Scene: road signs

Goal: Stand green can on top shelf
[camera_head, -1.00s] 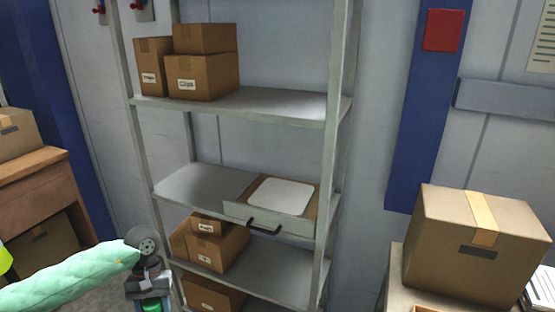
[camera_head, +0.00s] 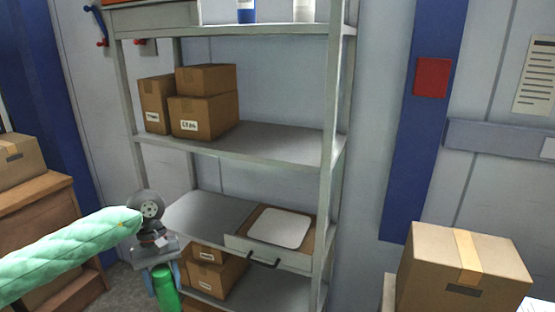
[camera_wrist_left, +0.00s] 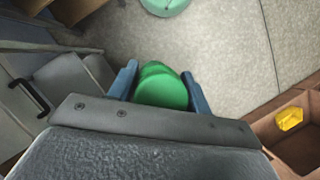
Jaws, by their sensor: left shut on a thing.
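The green can (camera_head: 166,287) is held by my left gripper (camera_head: 165,272) at the lower left of the head view, in front of the shelf unit's left post. In the left wrist view the green can (camera_wrist_left: 162,88) sits between the two blue fingers of the left gripper (camera_wrist_left: 160,85), which are shut on it. The top shelf (camera_head: 230,30) of the grey shelf unit is high in the head view, well above the can. A blue can (camera_head: 246,10) and a pale can (camera_head: 304,10) stand on it, both cut by the frame's top edge. My right gripper is not in view.
Cardboard boxes (camera_head: 205,105) stand on the shelf below the top one. A drawer with a white sheet (camera_head: 280,228) juts from a lower shelf. A grey bin (camera_head: 155,14) is at the top shelf's left. A large box (camera_head: 465,270) is at right.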

